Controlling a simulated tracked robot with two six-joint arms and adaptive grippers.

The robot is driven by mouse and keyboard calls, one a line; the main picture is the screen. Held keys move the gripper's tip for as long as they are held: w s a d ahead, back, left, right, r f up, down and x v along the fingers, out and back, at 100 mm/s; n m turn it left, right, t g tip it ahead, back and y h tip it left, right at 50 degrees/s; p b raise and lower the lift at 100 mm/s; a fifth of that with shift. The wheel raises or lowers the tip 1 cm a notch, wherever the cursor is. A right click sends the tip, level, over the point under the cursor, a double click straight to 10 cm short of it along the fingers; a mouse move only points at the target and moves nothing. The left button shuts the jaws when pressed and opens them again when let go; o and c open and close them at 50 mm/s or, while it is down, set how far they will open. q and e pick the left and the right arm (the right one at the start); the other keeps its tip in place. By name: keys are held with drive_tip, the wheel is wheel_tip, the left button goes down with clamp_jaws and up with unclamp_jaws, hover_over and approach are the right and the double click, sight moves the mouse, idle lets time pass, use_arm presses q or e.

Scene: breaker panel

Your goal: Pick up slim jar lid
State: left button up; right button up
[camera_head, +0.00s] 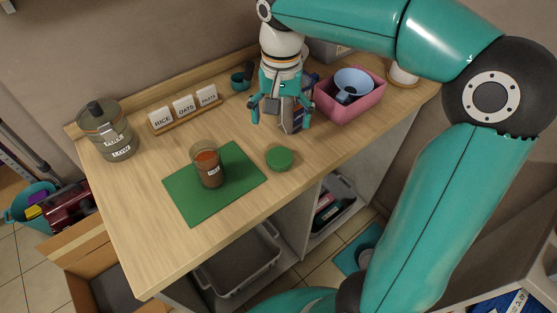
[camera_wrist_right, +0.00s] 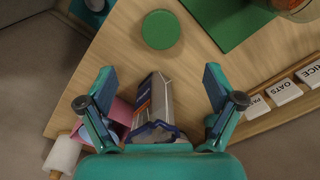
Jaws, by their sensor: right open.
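The slim jar lid is a round green disc (camera_head: 280,158) lying flat on the wooden counter, right of the green mat. It also shows at the top of the right wrist view (camera_wrist_right: 160,30). The slim jar (camera_head: 208,166) stands upright on the green mat, open at the top, with reddish-brown contents and a small label. My right gripper (camera_head: 281,118) is open and points down above the counter, behind the lid and apart from it. In the right wrist view its fingers (camera_wrist_right: 160,88) are spread wide, with a carton beneath between them. My left gripper is not seen.
A carton (camera_wrist_right: 155,100) stands close to my right gripper. A pink bin (camera_head: 350,106) with a blue bowl is to its right. Label blocks (camera_head: 184,106) and a large glass jar (camera_head: 108,132) are at the left.

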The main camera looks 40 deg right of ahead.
hover_over(280, 156)
wheel_tip(280, 156, down, 5)
drive_tip(key=shift+w+d+f, duration=0.1)
drive_tip(key=shift+w+f, duration=0.05)
drive_tip(key=shift+f, duration=3.2)
drive_tip(key=c, duration=1)
